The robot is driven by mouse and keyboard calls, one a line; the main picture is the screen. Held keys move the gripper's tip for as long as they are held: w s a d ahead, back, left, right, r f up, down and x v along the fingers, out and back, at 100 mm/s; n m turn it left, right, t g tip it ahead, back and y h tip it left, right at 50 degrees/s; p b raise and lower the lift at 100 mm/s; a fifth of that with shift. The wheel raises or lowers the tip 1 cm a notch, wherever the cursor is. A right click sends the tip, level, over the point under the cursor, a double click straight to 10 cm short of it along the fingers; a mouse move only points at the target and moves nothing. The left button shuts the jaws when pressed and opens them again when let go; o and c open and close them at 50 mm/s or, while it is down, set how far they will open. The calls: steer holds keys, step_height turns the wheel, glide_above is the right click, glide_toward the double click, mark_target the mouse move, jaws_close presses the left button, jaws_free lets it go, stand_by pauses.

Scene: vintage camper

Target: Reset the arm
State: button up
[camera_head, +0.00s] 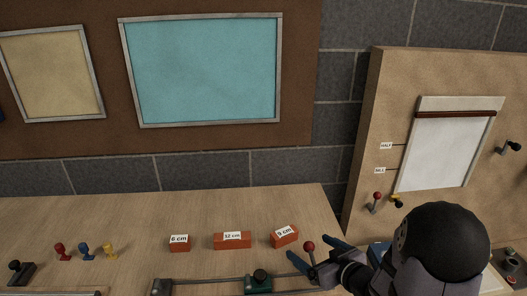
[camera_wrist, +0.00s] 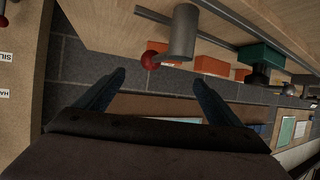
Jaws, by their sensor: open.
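My gripper (camera_head: 316,251) is at the lower right of the head view, above the front right part of the wooden table (camera_head: 120,215). Its two dark blue fingers are spread apart and nothing is between them. In the wrist view my gripper (camera_wrist: 160,82) also shows open and empty. A red ball knob (camera_head: 309,246) appears close by the fingers in the head view. The knob (camera_wrist: 150,60) is just beyond the fingertips in the wrist view, beside a grey cylinder (camera_wrist: 183,32). I cannot tell whether a finger touches it. My dark rounded wrist hides part of the table's right side.
Orange blocks labelled 6 cm (camera_head: 179,246), 12 cm (camera_head: 232,242) and 9 cm (camera_head: 285,238) stand behind a rail with a green slider (camera_head: 258,284). Red (camera_head: 62,251), blue (camera_head: 85,250) and yellow (camera_head: 109,251) stamp-like pieces stand left. A panel with a white blind (camera_head: 440,150) rises right.

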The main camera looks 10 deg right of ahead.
steer(key=shift+w+d+h, duration=0.25)
steer(key=shift+d+h, duration=0.05)
steer(key=shift+h, duration=0.1)
steer(key=s+d+m+g+h, duration=0.2)
steer(key=m+h, duration=0.1)
steer(key=s+d+m+g+h, duration=0.1)
steer(key=h, duration=0.1)
steer(key=shift+s+d+r+g, duration=0.15)
steer(key=shift+s+r+g, duration=0.05)
steer(key=shift+r+g, duration=0.2)
steer(key=s+a+g, duration=0.1)
steer(key=s, duration=0.2)
steer(key=s+a+f+g, duration=0.1)
steer(key=s+a+g, duration=0.1)
steer(key=s, duration=0.2)
steer(key=s+a+f+m+g, duration=0.1)
steer(key=s+g, duration=0.1)
steer(key=s, duration=0.2)
steer(key=shift+s+a+p, duration=0.25)
steer(key=shift+p, duration=0.15)
steer(key=s+a+g, duration=0.1)
steer(key=s, duration=0.2)
steer(key=s+a+g, duration=0.1)
steer(key=s, duration=0.2)
steer(key=s+a+g+y, duration=0.1)
steer(key=s+a, duration=0.1)
steer(key=s, duration=0.1)
steer(key=shift+s+f+n+g+p, duration=0.1)
steer(key=shift+s+n+g+p, duration=0.05)
steer(key=shift+n+g+p, duration=0.2)
